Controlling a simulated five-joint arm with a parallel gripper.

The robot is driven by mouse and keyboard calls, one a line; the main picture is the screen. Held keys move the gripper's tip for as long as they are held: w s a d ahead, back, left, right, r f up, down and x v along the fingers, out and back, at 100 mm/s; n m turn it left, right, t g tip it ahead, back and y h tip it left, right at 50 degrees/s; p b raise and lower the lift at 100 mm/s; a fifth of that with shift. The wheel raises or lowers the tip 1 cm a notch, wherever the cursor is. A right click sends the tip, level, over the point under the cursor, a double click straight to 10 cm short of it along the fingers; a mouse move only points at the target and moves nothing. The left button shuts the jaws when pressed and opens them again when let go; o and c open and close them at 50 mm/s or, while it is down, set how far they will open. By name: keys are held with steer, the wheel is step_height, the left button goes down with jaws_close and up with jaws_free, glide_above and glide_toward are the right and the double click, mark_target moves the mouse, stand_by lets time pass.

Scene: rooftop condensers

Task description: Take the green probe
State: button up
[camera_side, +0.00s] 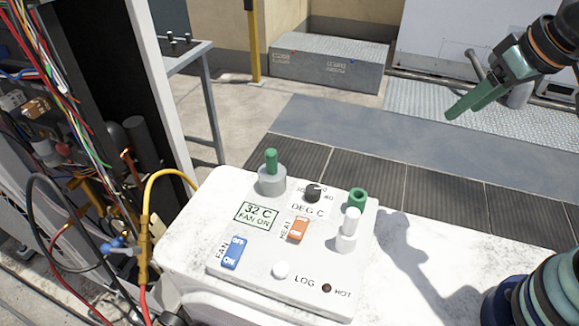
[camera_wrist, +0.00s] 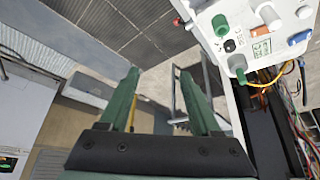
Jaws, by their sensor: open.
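The green probe (camera_side: 271,160) stands upright in a grey round holder (camera_side: 272,182) at the back left of the white control panel. In the wrist view the green probe (camera_wrist: 241,76) shows at the panel's lower edge, right of my fingers. My gripper (camera_side: 466,112) is open and empty, high up at the right in the side view, well apart from the probe. Its two green fingers (camera_wrist: 160,76) stand apart in the wrist view with nothing between them.
Wires and an open cabinet stand left. The air above the panel is clear.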

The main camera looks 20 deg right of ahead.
steer(key=w+a+r+n+g, duration=0.2)
steer(key=w+a+r+n, duration=0.25)
steer(key=w, duration=0.25)
steer(key=n+g, duration=0.4)
steer(key=n, duration=1.1)
glide_above(271, 151)
step_height(271, 151, down, 8)
steer(key=f, duration=0.6)
steer(key=shift+w+d+f, duration=0.1)
steer(key=shift+w+f, duration=0.25)
steer(key=shift+s+f, duration=0.2)
steer(key=shift+f, duration=1.15)
steer(key=shift+s+f, duration=0.15)
steer(key=shift+f, duration=1.15)
jaws_close()
